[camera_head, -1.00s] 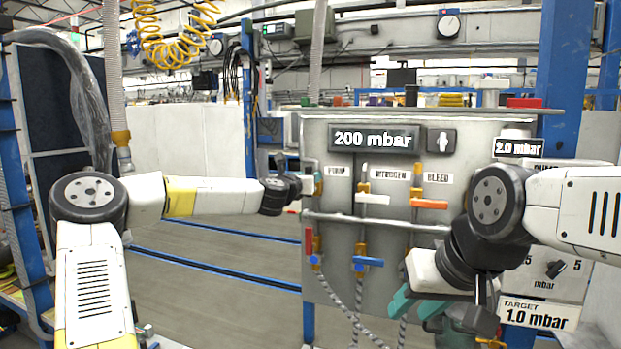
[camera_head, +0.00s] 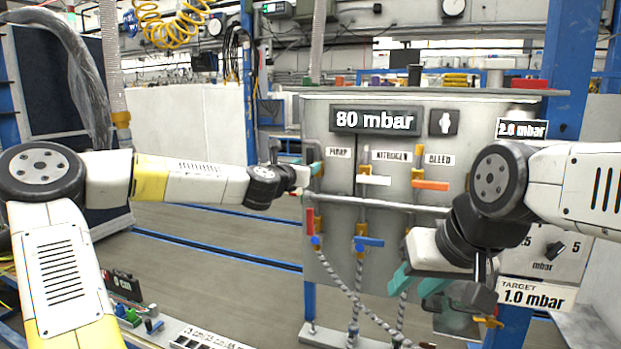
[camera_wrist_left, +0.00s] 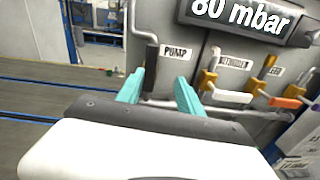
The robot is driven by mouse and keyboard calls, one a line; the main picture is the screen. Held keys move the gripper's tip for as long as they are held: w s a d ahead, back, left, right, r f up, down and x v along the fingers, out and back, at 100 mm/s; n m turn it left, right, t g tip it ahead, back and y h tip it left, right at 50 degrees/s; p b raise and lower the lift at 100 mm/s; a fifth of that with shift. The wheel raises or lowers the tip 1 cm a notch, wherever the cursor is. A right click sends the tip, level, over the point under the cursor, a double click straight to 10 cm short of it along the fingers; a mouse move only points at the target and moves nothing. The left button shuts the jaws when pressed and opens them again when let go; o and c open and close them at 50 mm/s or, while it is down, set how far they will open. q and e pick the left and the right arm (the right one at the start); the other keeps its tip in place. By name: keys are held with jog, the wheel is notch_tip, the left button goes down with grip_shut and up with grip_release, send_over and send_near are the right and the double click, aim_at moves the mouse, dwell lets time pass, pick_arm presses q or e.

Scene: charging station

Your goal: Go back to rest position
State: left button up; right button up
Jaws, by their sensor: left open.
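My left gripper (camera_head: 312,168) reaches in from the left to the left edge of the grey valve panel (camera_head: 340,260), near the PUMP label (camera_head: 338,153). The panel display (camera_head: 374,120) reads 80 mbar.
The white nitrogen handle (camera_head: 374,180) and orange bleed handle (camera_head: 430,185) lie level on the panel. Red (camera_head: 310,219) and blue (camera_head: 369,242) handles sit below. A blue post (camera_head: 568,70) stands at right. Open floor (camera_head: 200,235) lies left of the panel.

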pick_arm(q)
jog(key=s+d+f+m+g, duration=0.8)
jog(key=s+f+m, duration=0.4)
jog(key=m, duration=0.6)
jog(key=s+a+r+m+g+y, duration=0.1)
jog(key=s+a+m, duration=0.6)
jog(key=s, duration=0.7)
jog(key=s+a+r+m+g+y, duration=0.1)
jog(key=s+a+m+y, duration=0.1)
jog(key=s+a+m, duration=0.4)
jog(key=s+a, duration=0.4)
jog(key=s, duration=0.5)
jog(key=shift+a+r+m+y, duration=0.2)
jog(key=shift+r+m+y, duration=0.15)
jog(key=shift+m+y, duration=0.05)
